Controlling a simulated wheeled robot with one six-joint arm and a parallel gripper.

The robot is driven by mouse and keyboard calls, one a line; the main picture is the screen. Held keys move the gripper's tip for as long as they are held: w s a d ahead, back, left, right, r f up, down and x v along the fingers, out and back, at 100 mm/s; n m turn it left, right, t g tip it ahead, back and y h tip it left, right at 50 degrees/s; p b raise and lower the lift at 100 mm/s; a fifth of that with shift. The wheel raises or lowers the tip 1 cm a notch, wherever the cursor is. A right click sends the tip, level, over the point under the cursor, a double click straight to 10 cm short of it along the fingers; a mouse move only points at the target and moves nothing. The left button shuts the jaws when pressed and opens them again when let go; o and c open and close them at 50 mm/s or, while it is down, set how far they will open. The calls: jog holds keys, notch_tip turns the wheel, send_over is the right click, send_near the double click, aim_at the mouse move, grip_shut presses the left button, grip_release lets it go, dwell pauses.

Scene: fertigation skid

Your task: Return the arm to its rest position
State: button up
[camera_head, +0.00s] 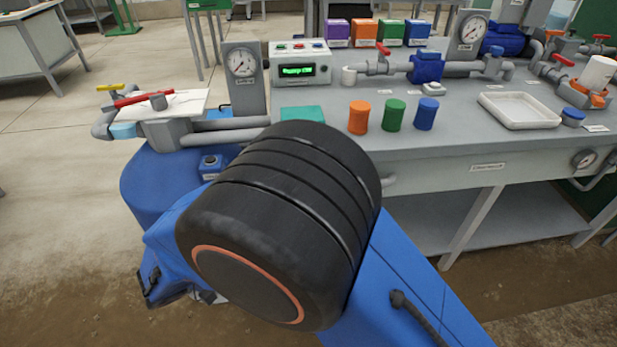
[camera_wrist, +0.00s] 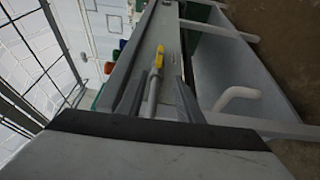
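My arm fills the lower middle of the head view, with a large black joint with an orange ring and blue links. A dark part of it shows at the lower left, but my gripper's fingers cannot be made out there. In the wrist view my gripper (camera_wrist: 158,80) has two grey fingers standing apart, with nothing seen held between them. A yellow-handled valve (camera_wrist: 158,57) on a grey pipe shows in line with the gap between the fingers, seemingly beyond them. The wrist view is turned on its side.
The grey bench (camera_head: 470,125) runs close behind my arm. It carries a pump control box (camera_head: 300,65), a gauge (camera_head: 242,70), orange, green and blue caps (camera_head: 394,115), and a white tray (camera_head: 519,110). Pipes with a red handle (camera_head: 137,99) jut left. Open floor (camera_head: 60,200) lies left.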

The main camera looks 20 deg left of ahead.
jog(key=w+d+r+m+g, duration=0.25)
jog(key=w+d+g, duration=0.2)
jog(key=d, duration=0.55)
jog(key=w+d+r+m+g, duration=0.1)
jog(key=w+d+r+g, duration=0.2)
jog(key=w+d, duration=0.5)
jog(key=w+d+r+m+g, duration=0.1)
jog(key=w+d+r+g, duration=0.25)
jog(key=d, duration=0.95)
jog(key=s+d+r+m+y, duration=0.1)
jog(key=s+d+m+y, duration=0.2)
jog(key=d, duration=0.9)
jog(key=s+d+r+m+t+y, duration=0.1)
jog(key=s+d+m+y, duration=0.2)
jog(key=s+d+y, duration=0.4)
jog(key=shift+s+d+r+y, duration=0.15)
jog(key=shift+s+d+y, duration=0.25)
jog(key=shift+s+d, duration=2.05)
jog(key=shift+w+d+m, duration=0.25)
jog(key=shift+w+d, duration=0.3)
jog(key=shift+w, duration=0.05)
